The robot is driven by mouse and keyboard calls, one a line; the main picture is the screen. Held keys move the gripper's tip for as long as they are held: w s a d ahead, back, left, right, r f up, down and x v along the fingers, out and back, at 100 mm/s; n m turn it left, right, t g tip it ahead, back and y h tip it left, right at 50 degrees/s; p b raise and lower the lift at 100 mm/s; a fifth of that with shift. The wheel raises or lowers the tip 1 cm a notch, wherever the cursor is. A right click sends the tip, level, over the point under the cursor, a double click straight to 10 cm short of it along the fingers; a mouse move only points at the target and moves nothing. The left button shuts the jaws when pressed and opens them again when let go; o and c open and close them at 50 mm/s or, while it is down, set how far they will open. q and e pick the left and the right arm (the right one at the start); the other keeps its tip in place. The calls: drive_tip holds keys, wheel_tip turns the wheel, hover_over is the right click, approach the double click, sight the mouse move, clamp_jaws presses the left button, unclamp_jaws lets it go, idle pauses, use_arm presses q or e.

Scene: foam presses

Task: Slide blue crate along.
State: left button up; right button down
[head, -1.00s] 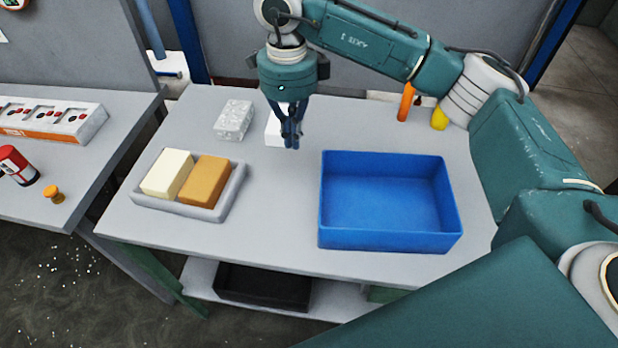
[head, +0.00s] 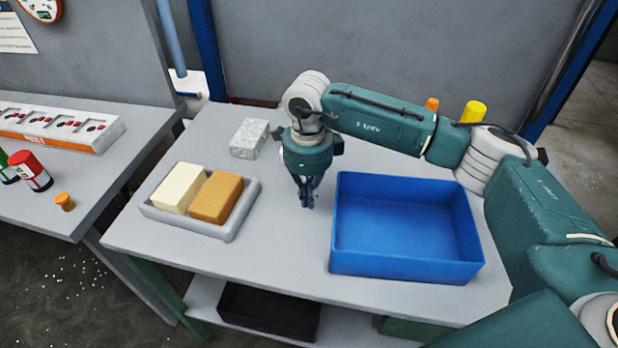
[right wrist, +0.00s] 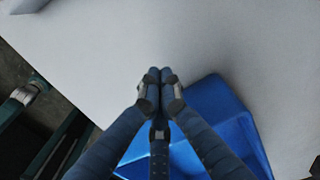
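The blue crate (head: 405,268) is open and empty and stands on the right half of the grey table. My right gripper (head: 307,204) points down just left of the crate's left wall, close to it. In the head view I cannot tell whether it touches the wall. In the right wrist view the fingertips (right wrist: 160,75) are together with nothing between them, and the crate (right wrist: 215,105) shows behind and beside the fingers. My left gripper is not in view.
Left of my gripper is a grey tray (head: 233,232) with a cream block (head: 180,187) and an orange-brown block (head: 216,197). A speckled white block (head: 249,138) lies behind. Orange (head: 432,104) and yellow (head: 474,111) objects stand beyond my arm. Table front left of the crate is clear.

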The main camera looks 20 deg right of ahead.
drive_tip(key=shift+s+f, duration=0.1)
drive_tip(key=shift+f, duration=0.8)
drive_tip(key=d+p, duration=0.1)
drive_tip(key=s+d+p, duration=0.1)
drive_tip(key=shift+s+d, duration=0.3)
drive_tip(key=shift+d, duration=0.1)
drive_tip(key=shift+s+d+p, duration=0.25)
drive_tip(key=shift+d+p, duration=0.05)
drive_tip(key=shift+p, duration=0.05)
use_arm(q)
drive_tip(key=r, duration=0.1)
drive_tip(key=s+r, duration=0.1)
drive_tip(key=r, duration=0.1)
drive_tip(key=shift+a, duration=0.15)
use_arm(e)
drive_tip(key=shift+f, duration=0.15)
drive_tip(key=shift+w, duration=0.1)
